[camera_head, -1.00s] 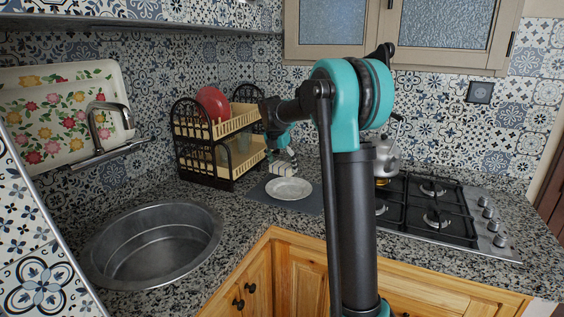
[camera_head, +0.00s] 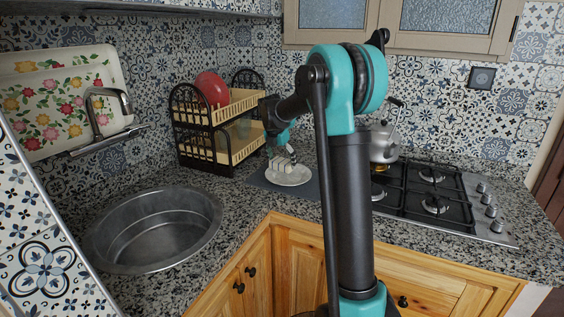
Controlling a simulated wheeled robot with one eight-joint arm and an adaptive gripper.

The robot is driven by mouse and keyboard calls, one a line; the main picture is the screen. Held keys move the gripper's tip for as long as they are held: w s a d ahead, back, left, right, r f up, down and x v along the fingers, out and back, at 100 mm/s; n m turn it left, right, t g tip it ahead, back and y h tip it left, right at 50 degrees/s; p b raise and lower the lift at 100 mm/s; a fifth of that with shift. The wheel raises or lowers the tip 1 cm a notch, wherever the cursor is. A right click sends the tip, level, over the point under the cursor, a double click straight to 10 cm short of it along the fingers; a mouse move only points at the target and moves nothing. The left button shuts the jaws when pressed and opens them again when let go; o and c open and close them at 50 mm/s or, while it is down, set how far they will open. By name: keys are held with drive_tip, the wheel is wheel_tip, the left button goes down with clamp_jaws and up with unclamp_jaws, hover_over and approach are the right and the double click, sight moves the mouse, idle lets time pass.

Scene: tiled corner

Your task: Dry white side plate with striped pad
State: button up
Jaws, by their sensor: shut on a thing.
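The white side plate (camera_head: 290,179) lies on a dark grey mat (camera_head: 263,182) on the counter, right of the dish rack. The striped pad (camera_head: 280,164) is white with coloured stripes. My gripper (camera_head: 281,152) is shut on the pad and holds it over the back left part of the plate. The pad's lower edge appears to meet the plate, but contact is too small to be sure of. The pad hides part of the plate's far side.
A two-tier dish rack (camera_head: 217,140) with a red plate (camera_head: 212,88) stands left of the mat. The round metal sink (camera_head: 155,235) is at the front left. A kettle (camera_head: 384,146) stands on the gas hob (camera_head: 430,205) to the right. Floral trays (camera_head: 60,105) lean at the left wall.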

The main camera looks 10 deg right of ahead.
drive_tip(key=shift+s, duration=0.15)
